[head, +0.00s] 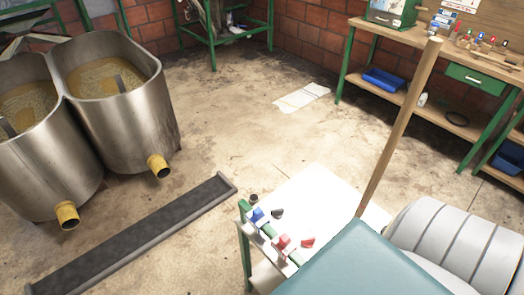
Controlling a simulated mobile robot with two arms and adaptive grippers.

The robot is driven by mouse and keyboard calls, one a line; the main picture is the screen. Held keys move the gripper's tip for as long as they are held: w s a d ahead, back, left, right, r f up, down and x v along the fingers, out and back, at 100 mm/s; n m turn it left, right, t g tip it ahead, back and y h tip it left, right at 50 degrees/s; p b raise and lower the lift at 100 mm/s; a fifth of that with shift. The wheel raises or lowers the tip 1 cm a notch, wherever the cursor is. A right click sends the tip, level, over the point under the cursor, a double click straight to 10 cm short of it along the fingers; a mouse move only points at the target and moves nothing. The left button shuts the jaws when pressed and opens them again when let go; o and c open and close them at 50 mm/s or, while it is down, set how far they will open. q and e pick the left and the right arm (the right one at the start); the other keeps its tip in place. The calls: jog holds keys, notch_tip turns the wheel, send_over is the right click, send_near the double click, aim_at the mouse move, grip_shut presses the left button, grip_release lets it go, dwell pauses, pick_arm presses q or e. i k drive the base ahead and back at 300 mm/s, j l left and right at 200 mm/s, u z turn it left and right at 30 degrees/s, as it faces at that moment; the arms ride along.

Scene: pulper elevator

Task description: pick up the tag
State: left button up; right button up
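I cannot single out the tag for certain. A small white-topped stand (322,190) with green legs is at the lower middle. Along its front left edge are a blue piece (257,216) and a red piece (284,243), both apparently on a green bar. A small loose red piece (307,242) and a small dark piece (277,213) lie on the white top beside them. They are too small to tell what they are. Neither of my grippers is in view.
Two joined steel tanks (125,115) with yellow outlets stand at left, near a dark floor trough (130,245). A wooden pole (402,130) rises beside the stand. A teal panel (360,265) fills the lower front. A workbench (425,55) is at right. The middle floor is mostly clear.

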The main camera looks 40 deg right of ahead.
aim_at(257, 218)
jog(key=i+z, duration=0.2)
jog(key=z, duration=1.1)
jog(key=k+l, duration=0.4)
